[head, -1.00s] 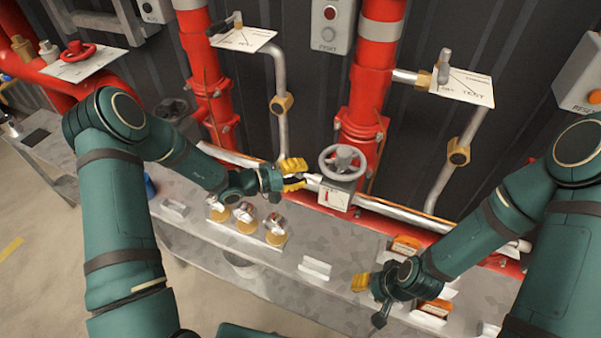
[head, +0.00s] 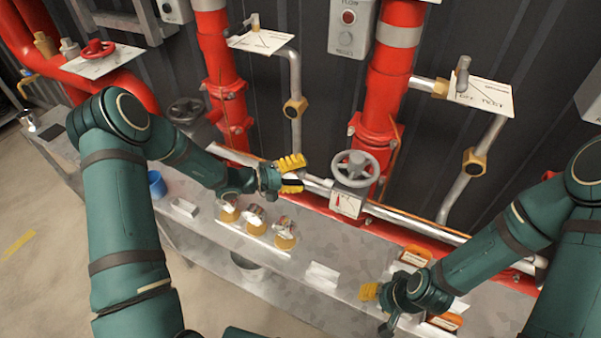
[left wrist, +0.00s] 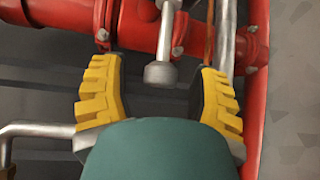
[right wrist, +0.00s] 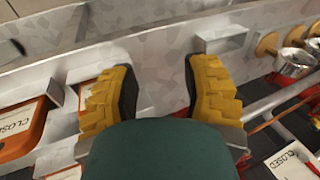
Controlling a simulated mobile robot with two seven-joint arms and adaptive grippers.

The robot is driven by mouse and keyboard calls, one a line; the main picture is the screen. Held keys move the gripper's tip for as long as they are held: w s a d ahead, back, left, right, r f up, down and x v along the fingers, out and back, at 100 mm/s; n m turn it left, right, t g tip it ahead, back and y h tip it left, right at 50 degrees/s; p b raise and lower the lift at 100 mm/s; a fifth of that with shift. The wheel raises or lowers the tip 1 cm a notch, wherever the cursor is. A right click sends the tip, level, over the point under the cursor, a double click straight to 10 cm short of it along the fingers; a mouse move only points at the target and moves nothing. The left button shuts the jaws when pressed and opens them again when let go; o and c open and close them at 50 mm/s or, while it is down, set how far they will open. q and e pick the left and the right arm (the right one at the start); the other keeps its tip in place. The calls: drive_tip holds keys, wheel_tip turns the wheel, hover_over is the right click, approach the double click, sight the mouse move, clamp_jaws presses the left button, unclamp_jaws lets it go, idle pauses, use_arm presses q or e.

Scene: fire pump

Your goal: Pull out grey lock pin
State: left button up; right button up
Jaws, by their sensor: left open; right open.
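A grey pin-like part (left wrist: 160,73) with a round, blunt end shows in the left wrist view, between the spread fingers; I take it for the lock pin, but cannot be sure. My left gripper (head: 294,173) is open, left of the grey handwheel (head: 355,168) on the red pipework. In its wrist view the fingers (left wrist: 160,88) stand either side of the grey part, with gaps on both sides. My right gripper (head: 370,291) is open and empty above the grey bench, in front of the orange boxes. I cannot single out the pin in the head view.
Several metal-and-brass caps (head: 254,216) stand on the bench (head: 300,250). Orange boxes (head: 415,257) marked CLOSED lie near my right gripper. A grey lever (head: 462,72) sits on a white plate at upper right. A long silver pipe (head: 420,218) runs along behind the bench.

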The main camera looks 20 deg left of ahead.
use_arm(q)
drive_tip(key=v, duration=1.1)
drive_tip(key=shift+s+a, duration=0.2)
drive_tip(key=shift+a, duration=0.15)
drive_tip(key=shift+r, duration=0.1)
